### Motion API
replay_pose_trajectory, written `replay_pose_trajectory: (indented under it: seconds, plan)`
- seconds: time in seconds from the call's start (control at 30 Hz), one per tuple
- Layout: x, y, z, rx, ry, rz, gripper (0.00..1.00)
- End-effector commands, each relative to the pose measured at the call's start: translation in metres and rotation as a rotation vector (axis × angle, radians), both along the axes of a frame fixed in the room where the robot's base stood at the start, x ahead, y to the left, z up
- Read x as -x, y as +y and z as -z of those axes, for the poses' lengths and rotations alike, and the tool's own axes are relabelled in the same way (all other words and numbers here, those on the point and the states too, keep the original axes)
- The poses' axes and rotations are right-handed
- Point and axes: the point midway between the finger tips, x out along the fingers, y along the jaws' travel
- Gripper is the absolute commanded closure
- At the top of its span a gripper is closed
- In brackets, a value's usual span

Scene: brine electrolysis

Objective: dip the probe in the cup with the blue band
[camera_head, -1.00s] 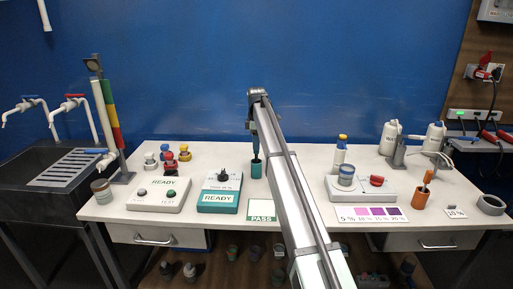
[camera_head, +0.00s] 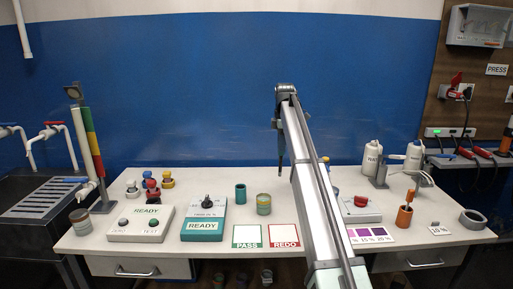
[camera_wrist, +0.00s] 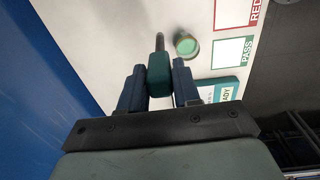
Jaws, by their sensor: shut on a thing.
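My gripper (camera_wrist: 158,80) is shut on the teal handle of the probe (camera_wrist: 158,72). The probe's grey rod points away from the fingers in the wrist view. In the head view the probe (camera_head: 281,146) hangs upright in the air above the bench, clear of its teal holder (camera_head: 240,194). A tan cup (camera_head: 263,204) with a greenish band stands right of the holder; a round open cup also shows beside the probe in the wrist view (camera_wrist: 186,45). The blue-banded cup, seen earlier on the white device (camera_head: 357,216), is now hidden behind my arm.
Two READY boxes, one white (camera_head: 141,225) and one teal-fronted (camera_head: 203,220), stand left. PASS (camera_head: 247,236) and REDO (camera_head: 284,236) cards lie in front. Another banded cup (camera_head: 79,222) stands far left.

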Motion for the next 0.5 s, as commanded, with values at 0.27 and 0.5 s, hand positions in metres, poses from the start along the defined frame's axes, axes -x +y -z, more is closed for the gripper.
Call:
replay_pose_trajectory:
  seconds: [0.27,0.5]
  plan:
    - [0.037,-0.108,-0.02,0.002,-0.036,0.006,0.99]
    - [0.068,-0.175,-0.032,0.008,-0.06,0.003,0.99]
